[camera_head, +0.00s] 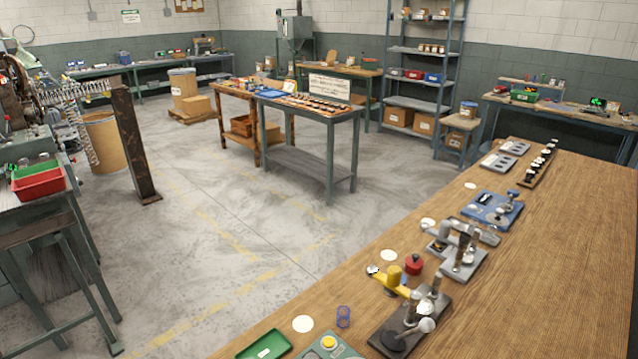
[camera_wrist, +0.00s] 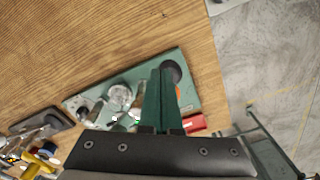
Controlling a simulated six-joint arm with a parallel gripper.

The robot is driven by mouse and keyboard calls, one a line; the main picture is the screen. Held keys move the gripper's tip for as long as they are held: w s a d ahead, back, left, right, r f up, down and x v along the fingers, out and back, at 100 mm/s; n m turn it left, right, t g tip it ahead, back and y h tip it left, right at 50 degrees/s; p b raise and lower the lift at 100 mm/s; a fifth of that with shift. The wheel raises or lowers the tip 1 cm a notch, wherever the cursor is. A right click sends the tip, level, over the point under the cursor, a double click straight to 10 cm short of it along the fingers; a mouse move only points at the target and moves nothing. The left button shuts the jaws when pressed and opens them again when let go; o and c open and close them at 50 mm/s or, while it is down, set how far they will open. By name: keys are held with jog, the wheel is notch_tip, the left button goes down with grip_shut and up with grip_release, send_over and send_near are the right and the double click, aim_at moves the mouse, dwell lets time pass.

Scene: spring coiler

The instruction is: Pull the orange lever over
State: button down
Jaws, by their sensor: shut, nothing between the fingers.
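In the wrist view, my gripper (camera_wrist: 160,72) points over a green base plate (camera_wrist: 206,94) on the wooden bench, its two green fingers together and empty. A small orange piece (camera_wrist: 178,92) shows just right of the fingers; it may be part of the orange lever, but the fingers hide most of it. A black round part (camera_wrist: 173,68) sits beside the fingertips. A clear round part (camera_wrist: 121,96) stands on the plate left of the fingers. I cannot tell whether the fingers touch anything. I cannot make out the orange lever or my gripper in the head view.
In the wrist view, a red block (camera_wrist: 194,123) lies close right of the gripper, and a dark-based device (camera_wrist: 45,122) stands at the left. The upper-left bench is clear. In the head view, a yellow-handled tool (camera_head: 393,279) and several fixtures line the right bench (camera_head: 560,250).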

jog(key=shift+w+a+r, duration=0.1)
jog(key=shift+w+a, duration=0.2)
jog(key=shift+a, duration=0.1)
jog(key=shift+w+a+r, duration=0.1)
jog(key=shift+w+a, duration=0.55)
jog(key=shift+w, duration=0.05)
jog(key=shift+w+a, duration=0.8)
jog(key=shift+w, duration=0.05)
